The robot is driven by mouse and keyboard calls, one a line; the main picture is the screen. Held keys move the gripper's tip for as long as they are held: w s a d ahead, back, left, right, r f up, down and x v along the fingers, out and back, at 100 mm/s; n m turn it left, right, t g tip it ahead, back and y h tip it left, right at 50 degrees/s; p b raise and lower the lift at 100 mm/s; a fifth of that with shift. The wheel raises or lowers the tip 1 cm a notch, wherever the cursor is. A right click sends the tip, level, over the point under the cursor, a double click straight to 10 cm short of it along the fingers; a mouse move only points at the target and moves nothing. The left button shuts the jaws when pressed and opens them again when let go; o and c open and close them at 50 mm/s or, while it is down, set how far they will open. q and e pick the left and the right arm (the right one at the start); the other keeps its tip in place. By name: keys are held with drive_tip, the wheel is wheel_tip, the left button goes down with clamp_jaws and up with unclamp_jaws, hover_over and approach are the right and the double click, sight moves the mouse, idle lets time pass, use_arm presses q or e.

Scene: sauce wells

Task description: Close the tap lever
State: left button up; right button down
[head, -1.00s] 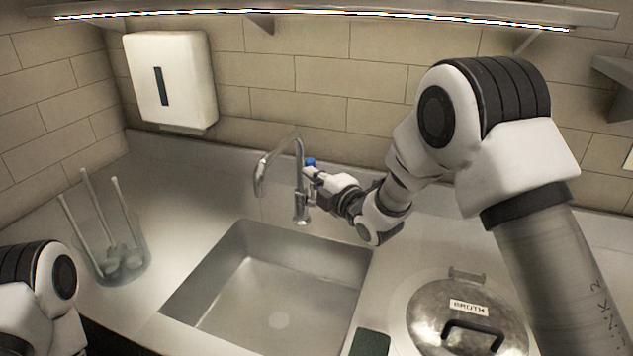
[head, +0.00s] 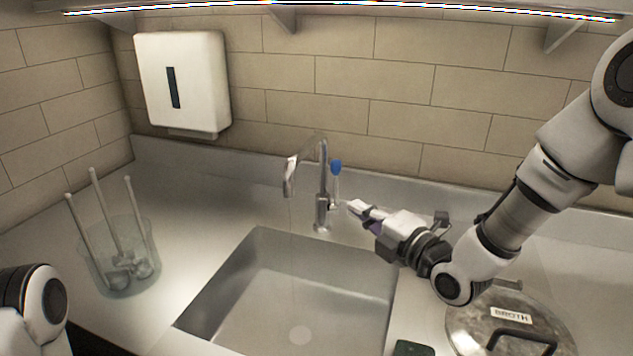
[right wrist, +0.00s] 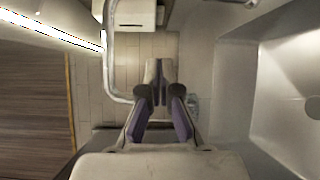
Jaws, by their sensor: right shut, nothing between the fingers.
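The silver tap (head: 322,190) stands behind the sink, its spout curving to the left. Its lever (head: 336,168) has a blue tip and points upright on the tap's right side. In the right wrist view the tap's bent pipe (right wrist: 109,62) shows left of my fingers. My right gripper (head: 353,206) is shut and empty, just right of the tap body, below the blue tip. I cannot tell whether it touches the lever stem. It also shows in the right wrist view (right wrist: 160,75). My left gripper is out of view. I cannot tell whether water runs.
The sink (head: 300,285) lies in front of the tap. A clear container (head: 120,262) with several ladles stands at left. A lidded broth pot (head: 470,325) is at right under my right arm. A dispenser (head: 183,82) hangs on the wall.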

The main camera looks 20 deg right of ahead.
use_arm(q)
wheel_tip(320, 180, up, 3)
drive_tip(key=p, duration=0.3)
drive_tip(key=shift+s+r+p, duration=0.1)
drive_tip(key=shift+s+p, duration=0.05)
drive_tip(key=shift+p, duration=0.15)
use_arm(e)
drive_tip(key=r, duration=0.1)
hover_over(335, 187)
drive_tip(key=s, duration=0.4)
drive_tip(key=shift+s+a+r+m+t, duration=0.1)
drive_tip(key=shift+s+a+m+t, duration=0.1)
drive_tip(key=shift+m+t, duration=0.15)
